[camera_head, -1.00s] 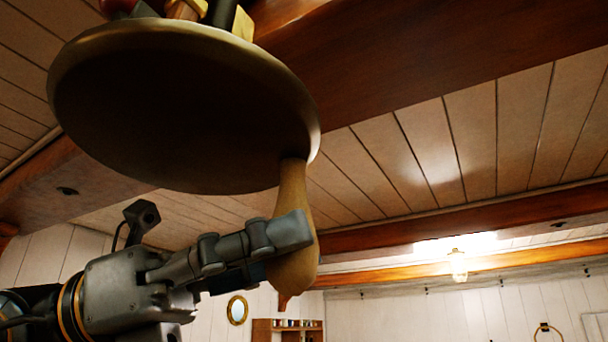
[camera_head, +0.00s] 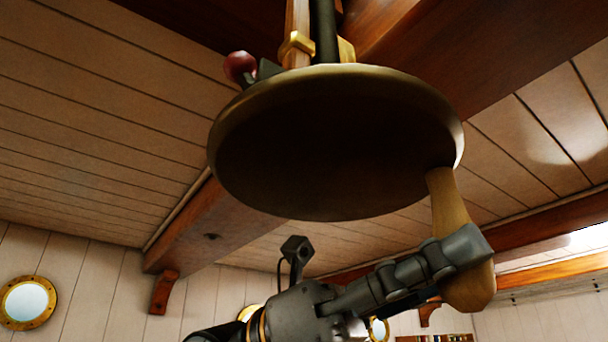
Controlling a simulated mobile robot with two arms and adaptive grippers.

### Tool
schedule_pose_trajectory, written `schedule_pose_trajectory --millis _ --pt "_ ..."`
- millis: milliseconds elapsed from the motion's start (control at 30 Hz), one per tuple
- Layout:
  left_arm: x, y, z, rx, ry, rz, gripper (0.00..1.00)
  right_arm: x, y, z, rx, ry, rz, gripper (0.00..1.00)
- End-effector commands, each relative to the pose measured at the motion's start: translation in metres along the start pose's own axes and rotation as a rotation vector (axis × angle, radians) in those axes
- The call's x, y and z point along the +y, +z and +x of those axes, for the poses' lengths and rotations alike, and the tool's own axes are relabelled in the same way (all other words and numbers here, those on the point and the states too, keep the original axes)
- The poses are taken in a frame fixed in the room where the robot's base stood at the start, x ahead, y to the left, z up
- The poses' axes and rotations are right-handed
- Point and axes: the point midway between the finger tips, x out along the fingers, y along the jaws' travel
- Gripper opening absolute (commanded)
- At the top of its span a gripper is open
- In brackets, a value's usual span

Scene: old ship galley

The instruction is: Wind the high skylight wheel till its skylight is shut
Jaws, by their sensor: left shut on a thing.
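The skylight wheel (camera_head: 330,150) is a dark round disc with a brass-coloured rim, seen from below under the ceiling. Its tan wooden handle (camera_head: 450,205) hangs down from the right part of the rim. My left gripper (camera_head: 465,255) is shut on this handle from the left. A dark upright shaft (camera_head: 324,30) and a wooden strip with brass fittings (camera_head: 298,45) rise above the wheel. A red ball-shaped knob (camera_head: 240,66) shows behind the wheel's upper left edge. The skylight itself cannot be made out. My right gripper is not in view.
Heavy wooden beams (camera_head: 225,215) cross the planked ceiling (camera_head: 90,110) close around the wheel. A brass porthole (camera_head: 28,302) is on the white plank wall at the lower left. A shelf with small items (camera_head: 435,338) shows low at the far wall.

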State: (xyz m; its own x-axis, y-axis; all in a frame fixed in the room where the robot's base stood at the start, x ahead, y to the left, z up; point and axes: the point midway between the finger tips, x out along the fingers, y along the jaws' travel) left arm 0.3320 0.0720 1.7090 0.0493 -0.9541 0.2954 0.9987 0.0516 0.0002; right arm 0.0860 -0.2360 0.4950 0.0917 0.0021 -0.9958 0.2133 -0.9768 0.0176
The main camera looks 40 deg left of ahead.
Motion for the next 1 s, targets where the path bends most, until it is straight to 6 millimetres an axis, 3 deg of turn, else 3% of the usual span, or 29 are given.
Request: schedule_pose_trajectory --millis 133,400,533,800,1000 --pt "-0.003 0.0 0.0 0.0 0.0 0.002 0.0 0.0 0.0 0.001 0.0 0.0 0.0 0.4" --pt "-0.051 -0.002 0.002 0.002 0.0 0.005 0.0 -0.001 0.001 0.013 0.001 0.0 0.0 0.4" --pt "-0.06 -0.002 0.002 0.001 0.0 0.002 0.0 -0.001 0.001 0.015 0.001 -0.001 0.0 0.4" --pt "-0.098 0.006 -0.023 -0.002 0.001 0.004 0.0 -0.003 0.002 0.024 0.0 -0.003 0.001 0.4" --pt "-0.108 0.011 -0.036 -0.003 0.002 0.001 0.0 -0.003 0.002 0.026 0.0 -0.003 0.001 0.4"
